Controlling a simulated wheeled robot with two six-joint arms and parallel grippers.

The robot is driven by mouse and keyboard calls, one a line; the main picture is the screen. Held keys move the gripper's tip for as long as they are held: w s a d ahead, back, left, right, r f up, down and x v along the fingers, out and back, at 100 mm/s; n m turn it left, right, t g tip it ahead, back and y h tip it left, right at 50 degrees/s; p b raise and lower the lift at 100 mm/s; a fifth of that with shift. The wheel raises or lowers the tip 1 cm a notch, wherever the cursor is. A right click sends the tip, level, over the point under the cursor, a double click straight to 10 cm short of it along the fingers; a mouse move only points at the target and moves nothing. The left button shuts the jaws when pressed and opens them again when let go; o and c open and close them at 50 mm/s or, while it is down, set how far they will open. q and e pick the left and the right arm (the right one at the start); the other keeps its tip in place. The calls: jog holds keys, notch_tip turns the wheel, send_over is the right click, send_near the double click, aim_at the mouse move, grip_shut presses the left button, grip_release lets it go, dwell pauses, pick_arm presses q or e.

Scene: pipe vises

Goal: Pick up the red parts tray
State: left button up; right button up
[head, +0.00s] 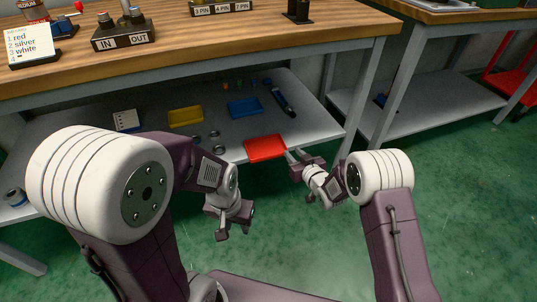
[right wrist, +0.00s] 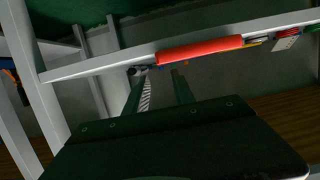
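The red parts tray (head: 265,148) lies at the front edge of the lower shelf, under the workbench. It also shows as a red strip (right wrist: 200,49) in the right wrist view, just beyond my right fingertips. My right gripper (head: 291,154) is beside the tray's right end, with its two fingers (right wrist: 160,72) apart and nothing visible between them. Whether a finger touches the tray is not clear. My left gripper (head: 234,224) hangs in front of the shelf, away from the tray, with its fingers apart and empty.
The lower shelf (head: 315,131) also holds a yellow tray (head: 186,117), a blue tray (head: 244,108), a dark tool (head: 284,99) and several small rings. The wooden bench top (head: 200,45) overhangs the shelf. A bench leg (head: 362,90) stands right of the tray. Green floor is clear in front.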

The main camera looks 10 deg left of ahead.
aim_at(266, 148)
jog(key=b+x, duration=0.2)
jog(key=x, duration=0.1)
jog(key=b+x, duration=0.3)
jog(key=x, duration=0.1)
jog(key=shift+w+f, duration=0.2)
jog(key=shift+f, duration=0.1)
jog(key=shift+w+a+b, duration=0.25)
jog(key=shift+w+b, duration=0.05)
jog(key=shift+b, duration=0.1)
jog(key=shift+w+r, duration=0.1)
grip_shut()
jog(key=shift+r, duration=0.1)
dwell(0.6)
